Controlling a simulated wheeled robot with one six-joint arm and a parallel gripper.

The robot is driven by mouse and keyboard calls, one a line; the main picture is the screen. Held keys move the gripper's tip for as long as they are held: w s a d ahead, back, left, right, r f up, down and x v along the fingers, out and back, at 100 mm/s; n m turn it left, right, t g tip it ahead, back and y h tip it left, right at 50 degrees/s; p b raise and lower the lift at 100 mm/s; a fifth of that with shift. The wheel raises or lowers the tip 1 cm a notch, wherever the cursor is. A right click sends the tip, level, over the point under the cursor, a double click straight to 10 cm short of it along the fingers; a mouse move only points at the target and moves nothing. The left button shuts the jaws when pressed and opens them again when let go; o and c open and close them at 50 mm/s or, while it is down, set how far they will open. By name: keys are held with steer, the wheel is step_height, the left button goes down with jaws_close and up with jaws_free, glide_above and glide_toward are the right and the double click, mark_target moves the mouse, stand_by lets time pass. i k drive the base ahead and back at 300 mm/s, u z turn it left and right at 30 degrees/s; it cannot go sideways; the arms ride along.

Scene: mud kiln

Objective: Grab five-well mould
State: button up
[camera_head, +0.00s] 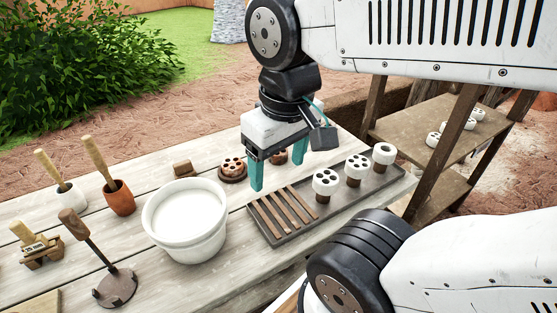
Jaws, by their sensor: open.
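A round reddish-brown mould with several wells (232,165) sits on a dark round base on the plank table, just left of my gripper. A second brown piece (277,157) shows between the fingers, partly hidden; I cannot count its wells. White round pieces with holes stand on brown stems on a grey tray: one at the front (326,178), one in the middle (358,163), and one with a single large hole at the back (384,150). I cannot tell for sure which is the five-well mould. My gripper (279,171) points down with its teal fingers apart and empty.
The grey tray (262,234) also holds several brown strips. A white bucket (186,218) stands left of it. Further left are a brown pot (119,199), a white pot (67,197) and a wooden-handled tool (96,250). A shelf (418,128) holds more white pieces.

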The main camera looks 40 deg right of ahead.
mark_target(232, 166)
steer(key=z, duration=0.05)
steer(key=k, duration=0.5)
steer(key=z, duration=3.25)
steer(key=k, duration=1.35)
steer(key=u, duration=2.25)
steer(key=i, duration=0.5)
steer(key=z, duration=0.05)
